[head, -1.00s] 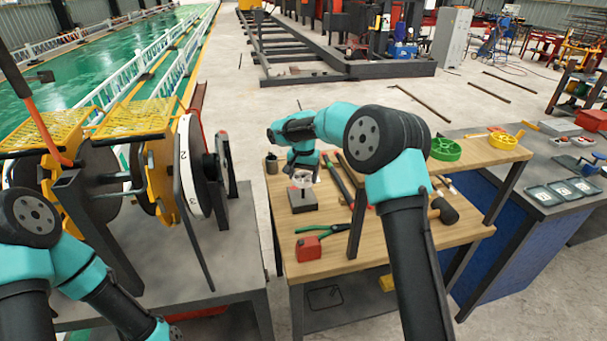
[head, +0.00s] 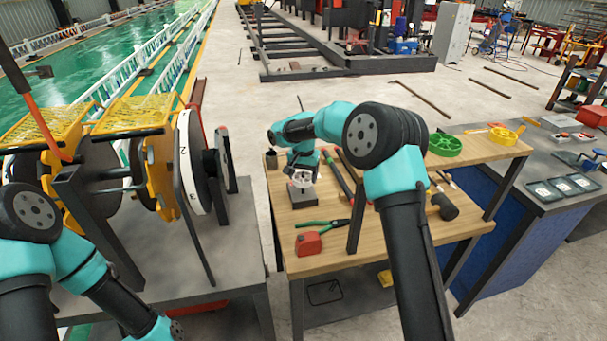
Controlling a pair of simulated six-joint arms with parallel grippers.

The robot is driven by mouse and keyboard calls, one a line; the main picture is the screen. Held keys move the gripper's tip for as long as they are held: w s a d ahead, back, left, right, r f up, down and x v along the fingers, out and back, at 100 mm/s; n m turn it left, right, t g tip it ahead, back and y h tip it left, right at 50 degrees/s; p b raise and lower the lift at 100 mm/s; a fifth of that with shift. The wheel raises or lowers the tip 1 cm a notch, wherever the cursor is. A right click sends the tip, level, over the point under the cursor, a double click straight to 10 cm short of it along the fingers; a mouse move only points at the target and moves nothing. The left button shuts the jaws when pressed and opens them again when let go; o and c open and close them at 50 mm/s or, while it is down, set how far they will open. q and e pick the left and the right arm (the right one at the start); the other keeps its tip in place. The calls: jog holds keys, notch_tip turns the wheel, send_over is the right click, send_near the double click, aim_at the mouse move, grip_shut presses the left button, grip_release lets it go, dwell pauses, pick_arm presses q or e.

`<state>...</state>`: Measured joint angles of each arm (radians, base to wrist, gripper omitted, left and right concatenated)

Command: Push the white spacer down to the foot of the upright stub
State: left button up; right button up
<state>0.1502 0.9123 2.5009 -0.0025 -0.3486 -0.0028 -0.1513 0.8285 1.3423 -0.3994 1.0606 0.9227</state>
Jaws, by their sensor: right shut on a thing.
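The white spacer (head: 302,180) shows as a small pale round piece just above a dark grey block (head: 304,197) on the wooden bench. My right gripper (head: 302,174) is at the spacer and shut on it; its fingertips are small and hard to make out.
A reel stand with yellow guards (head: 150,170) fills the left.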

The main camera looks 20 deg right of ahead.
jog(key=shift+f, duration=1.1)
jog(key=o, duration=1.1)
jog(key=shift+r, duration=0.1)
notch_tip(320, 180, up, 17)
jog(key=shift+r, duration=0.15)
dwell(0.5)
notch_tip(320, 180, down, 16)
jog(key=shift+r, duration=0.1)
dwell(0.7)
